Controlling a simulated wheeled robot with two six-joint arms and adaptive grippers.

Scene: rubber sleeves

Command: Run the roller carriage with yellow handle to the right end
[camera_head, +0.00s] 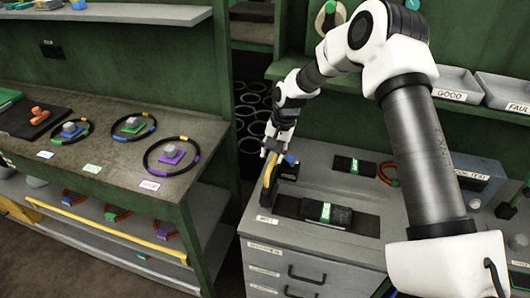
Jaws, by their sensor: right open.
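The yellow handle (269,172) of the roller carriage stands upright at the left end of the grey cabinet top. The carriage's dark body (287,171) shows just right of the handle, partly hidden by my gripper. My right gripper (270,153) points down at the top of the yellow handle, open; I cannot tell whether its fingers touch the handle. A dark flat bed (366,224) with a black sleeve (340,215) and a green label lies in front of the carriage and to its right. My left gripper is out of view.
A second black sleeve (354,166) and an orange-green ring (388,173) lie farther back. A blue-grey box (478,175) stands at the right. Trays (453,84) marked GOOD and FAULT sit on a shelf behind. A bench (110,180) with several rings stands left, across a gap.

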